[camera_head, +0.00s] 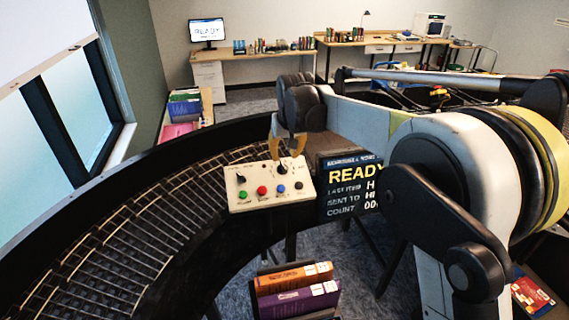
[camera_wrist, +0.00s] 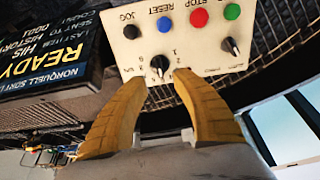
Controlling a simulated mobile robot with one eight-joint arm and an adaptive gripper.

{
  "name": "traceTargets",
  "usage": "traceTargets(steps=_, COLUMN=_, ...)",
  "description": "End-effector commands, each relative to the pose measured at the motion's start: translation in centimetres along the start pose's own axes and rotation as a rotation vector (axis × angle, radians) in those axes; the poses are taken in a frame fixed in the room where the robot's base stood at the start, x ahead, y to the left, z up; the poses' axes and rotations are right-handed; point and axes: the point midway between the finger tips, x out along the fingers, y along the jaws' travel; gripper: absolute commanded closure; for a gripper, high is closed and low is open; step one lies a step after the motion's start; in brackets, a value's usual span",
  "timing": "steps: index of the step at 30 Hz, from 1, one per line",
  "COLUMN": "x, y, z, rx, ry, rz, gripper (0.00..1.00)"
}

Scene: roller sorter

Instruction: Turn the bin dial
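A cream control panel (camera_head: 271,186) stands at the edge of the roller conveyor. The bin dial (camera_wrist: 160,64), a black knob with a white pointer line and printed numbers around it, is on the panel; in the head view it is the knob (camera_head: 283,169) at the upper right. My gripper (camera_wrist: 158,78) has its two yellow fingers apart, one to each side of the dial. In the head view my gripper (camera_head: 287,154) is just above the dial. I cannot tell whether either finger touches it. A second black pointer knob (camera_head: 241,180) is at the panel's left.
Green, red, blue and black buttons (camera_head: 262,190) line the panel's lower edge. A READY screen (camera_head: 350,187) stands right beside the panel. Books (camera_head: 293,290) sit below. The curved roller conveyor (camera_head: 130,230) fills the left and looks empty.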

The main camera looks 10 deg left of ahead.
Motion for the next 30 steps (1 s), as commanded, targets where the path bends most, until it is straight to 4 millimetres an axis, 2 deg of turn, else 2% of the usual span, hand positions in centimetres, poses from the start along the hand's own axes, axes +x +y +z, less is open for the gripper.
traceTargets(steps=3, x=2.5, y=0.0, z=0.0, rx=0.0, ry=0.0, rz=0.0, gripper=0.68)
traceTargets(steps=10, x=6.2, y=0.1, z=0.0, rx=0.001, ry=0.001, rz=0.0, gripper=0.68)
traceTargets(steps=15, x=7.2, y=0.1, z=0.0, rx=0.001, ry=0.001, rz=0.0, gripper=0.68)
traceTargets(steps=23, x=7.3, y=0.1, z=0.0, rx=0.001, ry=0.001, rz=0.0, gripper=0.68)
traceTargets(steps=26, x=7.3, y=0.1, z=0.0, rx=0.001, ry=0.001, rz=0.0, gripper=0.96)
traceTargets(steps=27, x=7.3, y=0.1, z=0.0, rx=0.001, ry=0.001, rz=0.0, gripper=1.0)
traceTargets(steps=30, x=7.3, y=0.1, z=0.0, rx=0.001, ry=0.001, rz=0.0, gripper=1.0)
